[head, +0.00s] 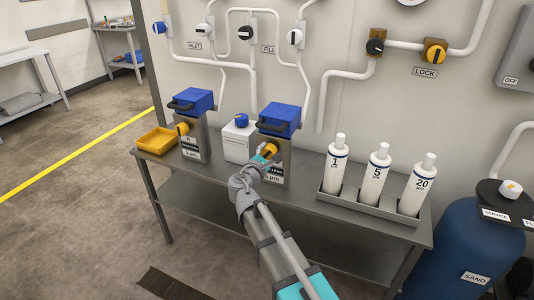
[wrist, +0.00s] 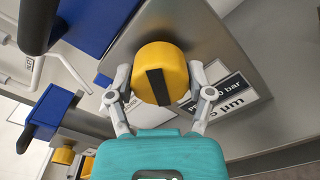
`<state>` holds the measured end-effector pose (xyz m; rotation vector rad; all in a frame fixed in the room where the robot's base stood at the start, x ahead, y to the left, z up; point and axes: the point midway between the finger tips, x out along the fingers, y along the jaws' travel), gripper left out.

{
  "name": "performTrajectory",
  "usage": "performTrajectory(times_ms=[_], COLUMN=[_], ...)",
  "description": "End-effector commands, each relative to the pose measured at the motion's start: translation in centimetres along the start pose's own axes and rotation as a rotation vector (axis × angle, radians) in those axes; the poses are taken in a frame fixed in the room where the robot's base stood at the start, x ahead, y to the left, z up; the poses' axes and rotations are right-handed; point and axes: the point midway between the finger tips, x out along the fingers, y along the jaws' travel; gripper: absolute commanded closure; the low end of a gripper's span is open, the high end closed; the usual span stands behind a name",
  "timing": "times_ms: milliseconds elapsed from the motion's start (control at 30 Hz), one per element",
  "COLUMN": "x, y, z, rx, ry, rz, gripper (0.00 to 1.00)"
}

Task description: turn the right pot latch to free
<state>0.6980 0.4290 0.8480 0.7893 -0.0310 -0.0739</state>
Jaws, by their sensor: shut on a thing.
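The right pot (head: 276,160) is a grey metal housing with a blue lid (head: 280,118) and a dark handle. Its latch is a round yellow knob (wrist: 172,58) with a black bar across its face. In the wrist view the bar runs nearly up and down, tilted slightly. My gripper (wrist: 160,80) is shut on this knob, one finger on each side. In the head view my gripper (head: 262,158) reaches the front of the right pot and partly hides the latch (head: 270,148).
The left pot (head: 195,140) has a similar yellow latch (head: 183,128). A yellow tray (head: 157,140) and a white container with a blue cap (head: 241,121) stand nearby. Several white bottles stand in a rack (head: 367,205) at right. A blue tank (head: 460,250) is beyond the bench.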

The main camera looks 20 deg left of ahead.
Motion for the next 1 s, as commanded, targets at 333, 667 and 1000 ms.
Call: performTrajectory(times_ms=[333,667,1000], x=[0.06,0.07,0.06], y=[0.08,0.08,0.07], z=[-0.04,-0.04,-0.03], rx=[0.33,0.64,0.875], ry=[0.001,0.0,0.0], rz=[0.001,0.001,0.001], gripper=[0.8,0.8,0.8])
